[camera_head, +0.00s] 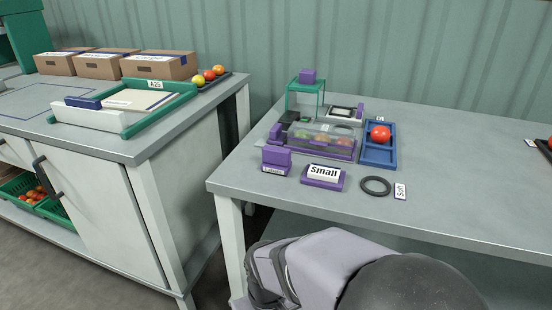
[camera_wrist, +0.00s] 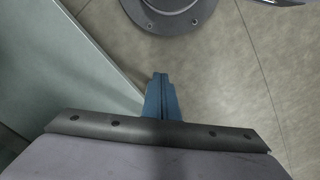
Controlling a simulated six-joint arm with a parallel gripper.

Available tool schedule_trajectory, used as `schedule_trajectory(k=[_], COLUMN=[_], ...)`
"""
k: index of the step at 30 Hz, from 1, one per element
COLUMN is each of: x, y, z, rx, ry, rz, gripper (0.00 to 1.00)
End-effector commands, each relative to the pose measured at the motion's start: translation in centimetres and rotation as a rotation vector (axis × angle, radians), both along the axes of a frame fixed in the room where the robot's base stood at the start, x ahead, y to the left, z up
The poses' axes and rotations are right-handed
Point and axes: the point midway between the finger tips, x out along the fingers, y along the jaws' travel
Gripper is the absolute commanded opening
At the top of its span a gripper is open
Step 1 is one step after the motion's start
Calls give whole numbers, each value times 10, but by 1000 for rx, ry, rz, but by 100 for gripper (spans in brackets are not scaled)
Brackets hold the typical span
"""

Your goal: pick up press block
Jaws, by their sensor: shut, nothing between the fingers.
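No readable label marks the press block, so I cannot tell for certain which thing it is. A purple block (camera_head: 276,155) with a raised back stands near the left front of the right table, with a small label at its foot. Another purple block (camera_head: 307,76) sits on top of a green frame (camera_head: 305,88) at the back. In the wrist view my gripper (camera_wrist: 160,76) has its blue fingers together, with nothing between them. It hangs over the floor beside a table edge, away from both blocks. The head view does not show the fingers.
A purple holder (camera_head: 311,182) carries a white "Small" block (camera_head: 324,171). Nearby are a clear-covered tray of tomatoes (camera_head: 320,140), a blue tray (camera_head: 379,161) with a tomato (camera_head: 380,134), and a black ring (camera_head: 376,185). The table's right half is mostly clear.

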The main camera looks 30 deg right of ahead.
Motion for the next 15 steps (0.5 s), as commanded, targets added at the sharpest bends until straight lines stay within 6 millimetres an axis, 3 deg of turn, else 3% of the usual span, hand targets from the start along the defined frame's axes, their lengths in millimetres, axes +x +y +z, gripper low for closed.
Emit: schedule_trajectory(k=[6, 8, 15], x=[0, 0, 0], y=[0, 0, 0], z=[0, 0, 0], rx=[0, 0, 0], ry=[0, 0, 0], rz=[0, 0, 0], gripper=[0, 12, 69])
